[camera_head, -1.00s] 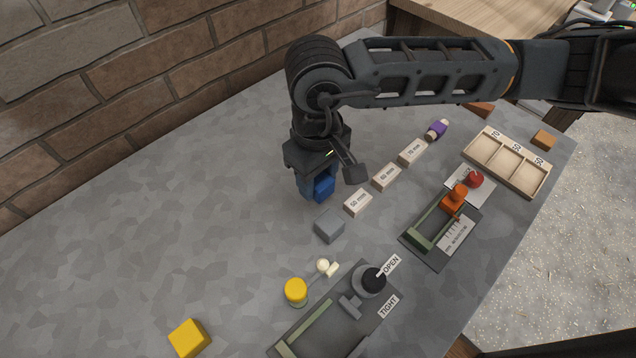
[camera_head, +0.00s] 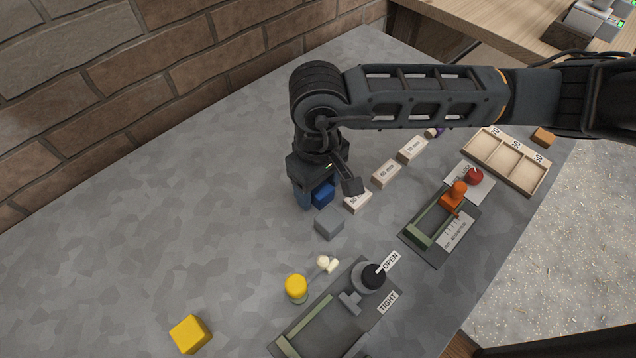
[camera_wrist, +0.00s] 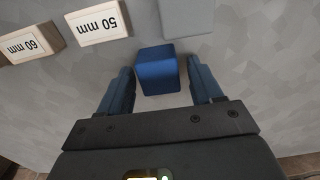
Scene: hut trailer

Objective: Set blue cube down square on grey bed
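The blue cube (camera_head: 323,194) stands on the mottled grey tabletop beside my gripper's fingers in the head view. In the wrist view the blue cube (camera_wrist: 157,72) lies between the two fingers, with a narrow gap on each side. My gripper (camera_wrist: 160,84) is open around it, and in the head view (camera_head: 309,192) it points down close to the tabletop. A dark grey bed with a green bar (camera_head: 338,325) lies at the front, with a lever between OPEN and TIGHT labels. A second dark grey bed (camera_head: 433,252) lies to the right. I cannot tell which bed is meant.
Blocks marked in mm (camera_head: 386,174) run back to the right. A yellow cylinder (camera_head: 296,288) and yellow cube (camera_head: 191,334) stand in front. A wooden tray (camera_head: 507,160) is right. The left tabletop is clear.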

